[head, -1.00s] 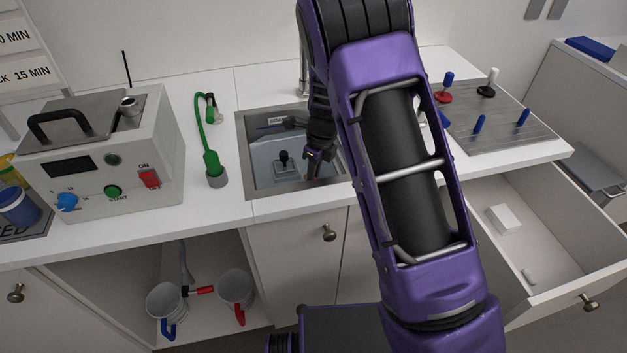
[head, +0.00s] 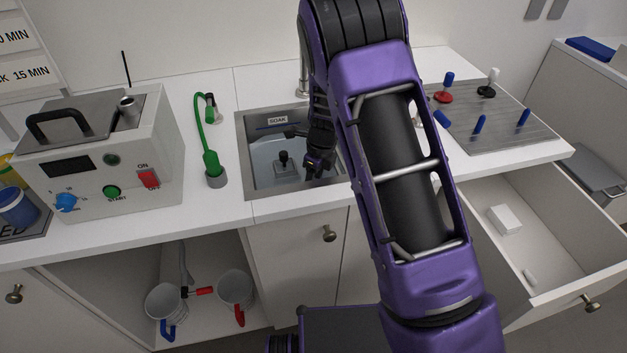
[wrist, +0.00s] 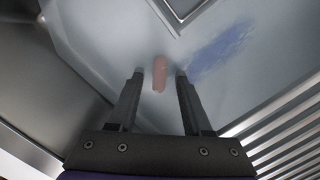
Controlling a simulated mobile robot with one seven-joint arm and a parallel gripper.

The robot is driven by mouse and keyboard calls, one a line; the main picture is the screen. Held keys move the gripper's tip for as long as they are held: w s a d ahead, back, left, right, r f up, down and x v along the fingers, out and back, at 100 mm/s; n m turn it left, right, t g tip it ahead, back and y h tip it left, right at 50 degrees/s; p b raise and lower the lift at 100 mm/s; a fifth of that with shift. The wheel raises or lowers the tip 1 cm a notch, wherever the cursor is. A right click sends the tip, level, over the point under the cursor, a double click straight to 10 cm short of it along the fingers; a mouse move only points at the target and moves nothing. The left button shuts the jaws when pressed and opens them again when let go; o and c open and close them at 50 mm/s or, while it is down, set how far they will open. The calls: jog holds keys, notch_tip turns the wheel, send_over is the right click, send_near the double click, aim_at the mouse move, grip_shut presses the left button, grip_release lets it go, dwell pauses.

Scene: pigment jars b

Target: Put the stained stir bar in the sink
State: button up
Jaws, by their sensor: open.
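My gripper (head: 317,166) reaches down into the sink (head: 247,155), below the counter rim. In the wrist view my gripper (wrist: 160,77) is open, with its two dark fingers apart. A small reddish-brown bar (wrist: 159,70), which looks like the stained stir bar, shows between the fingertips with a gap on both sides. It appears to lie on the sink floor; its exact height is hard to judge. I cannot make it out in the head view, where my arm and gripper cover part of the sink.
A blue smear (wrist: 218,53) marks the sink floor right of the bar. A SOAK label (head: 278,120) is on the sink's back wall. The green hose (head: 210,160) stands left of the sink, beside a control box (head: 120,150). An open drawer (head: 550,235) juts out at right.

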notch_tip(320, 180, up, 12)
jog(key=s+d+p, duration=0.1)
jog(key=shift+d, duration=0.2)
jog(key=shift+r, duration=0.1)
dwell(0.3)
